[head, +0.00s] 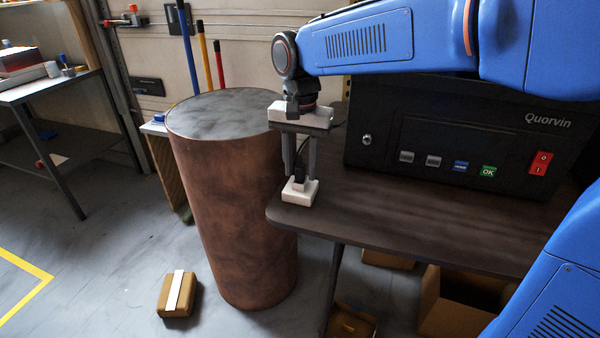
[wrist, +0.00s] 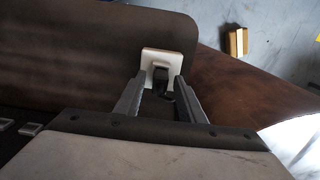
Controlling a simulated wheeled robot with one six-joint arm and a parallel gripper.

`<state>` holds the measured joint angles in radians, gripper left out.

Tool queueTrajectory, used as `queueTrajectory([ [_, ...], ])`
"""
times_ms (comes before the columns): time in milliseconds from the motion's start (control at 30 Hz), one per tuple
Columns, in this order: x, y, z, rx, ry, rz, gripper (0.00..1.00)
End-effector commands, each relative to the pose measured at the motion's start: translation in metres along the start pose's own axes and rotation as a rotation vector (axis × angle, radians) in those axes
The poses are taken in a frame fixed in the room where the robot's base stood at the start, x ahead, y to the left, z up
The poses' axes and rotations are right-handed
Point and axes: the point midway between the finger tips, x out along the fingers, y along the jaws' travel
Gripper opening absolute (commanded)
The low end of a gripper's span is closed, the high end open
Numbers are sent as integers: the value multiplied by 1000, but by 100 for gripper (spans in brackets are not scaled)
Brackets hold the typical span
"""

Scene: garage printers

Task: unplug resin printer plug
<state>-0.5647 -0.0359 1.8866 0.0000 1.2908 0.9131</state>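The black resin printer plug (wrist: 161,76) sits in a small white socket block (head: 299,193) at the left end of the dark table. The plug also shows in the head view (head: 300,171), upright in the block. The white block shows behind the plug in the wrist view (wrist: 164,54). My gripper (head: 299,175) points down over the block, with one finger on each side of the plug. The fingers stand apart, and gaps seem to show between them and the plug. In the wrist view my gripper (wrist: 163,82) reaches to the plug from the near side.
A black printer (head: 450,135) marked Quorvin stands on the dark table (head: 400,218), right of the block. A tall brown drum (head: 235,200) stands close to the table's left end. A small box (head: 177,296) lies on the floor. Open cardboard boxes (head: 455,300) sit beneath the table.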

Motion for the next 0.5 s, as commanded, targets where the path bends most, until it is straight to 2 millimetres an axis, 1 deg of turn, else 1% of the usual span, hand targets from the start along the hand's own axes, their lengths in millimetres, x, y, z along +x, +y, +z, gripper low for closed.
queueTrajectory([
  [267,1,0,0,0,0,0,36],
  [300,1,0,0,0,0,0,26],
  [367,1,0,0,0,0,0,12],
  [400,1,0,0,0,0,0,2],
  [433,1,0,0,0,0,0,0],
  [500,1,0,0,0,0,0,0],
])
